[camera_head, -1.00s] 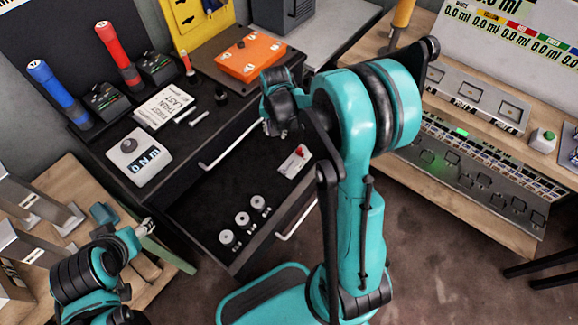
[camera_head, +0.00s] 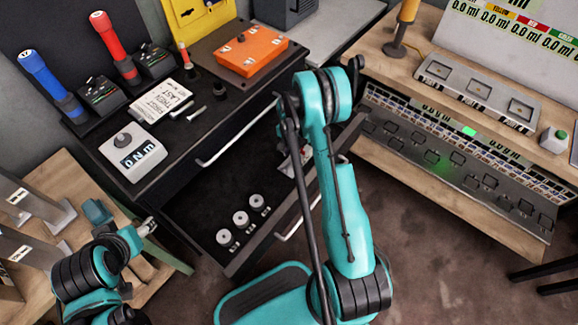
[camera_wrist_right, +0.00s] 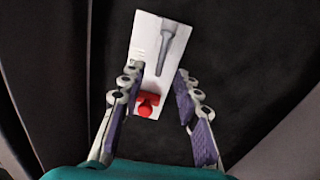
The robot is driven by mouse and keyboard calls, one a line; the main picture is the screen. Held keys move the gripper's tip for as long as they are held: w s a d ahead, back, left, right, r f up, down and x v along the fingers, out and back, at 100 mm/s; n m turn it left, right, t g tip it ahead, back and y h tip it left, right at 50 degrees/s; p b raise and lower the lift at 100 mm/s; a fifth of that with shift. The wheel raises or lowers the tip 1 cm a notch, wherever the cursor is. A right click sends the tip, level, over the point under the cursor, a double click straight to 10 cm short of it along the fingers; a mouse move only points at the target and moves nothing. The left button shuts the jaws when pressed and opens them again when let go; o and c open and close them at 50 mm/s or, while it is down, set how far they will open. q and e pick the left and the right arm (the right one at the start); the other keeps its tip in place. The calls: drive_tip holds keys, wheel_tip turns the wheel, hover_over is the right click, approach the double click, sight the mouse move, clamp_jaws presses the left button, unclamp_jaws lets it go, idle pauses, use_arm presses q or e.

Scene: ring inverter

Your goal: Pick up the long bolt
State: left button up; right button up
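Two slim silver bolts lie side by side on the black bench top in the head view; the left one (camera_head: 181,109) looks slightly longer than the right one (camera_head: 196,113). In the right wrist view, a grey bolt-like shape (camera_wrist_right: 172,45) lies on a white card (camera_wrist_right: 142,43), with a red piece (camera_wrist_right: 147,103) below; I cannot tell whether the shape is printed or solid. My right gripper (camera_wrist_right: 157,85) is open and empty above the card. My left gripper (camera_head: 149,226) is at the lower left, its fingers too small to judge.
The open black drawer (camera_head: 190,200) holds several round metal parts (camera_head: 240,219). A digital torque box (camera_head: 133,153), a booklet (camera_head: 163,100) and an orange block (camera_head: 251,52) are on the bench. A shelf unit (camera_head: 450,160) stands at right.

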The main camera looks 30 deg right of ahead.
sight(292, 161)
wheel_tip(292, 161, down, 4)
drive_tip(key=shift+d+r+b, duration=0.1)
drive_tip(key=shift+r+b, duration=0.1)
drive_tip(key=shift+b, duration=0.45)
use_arm(q)
drive_tip(key=shift+f, duration=0.9)
use_arm(e)
drive_tip(key=shift+r, duration=0.15)
clamp_jaws()
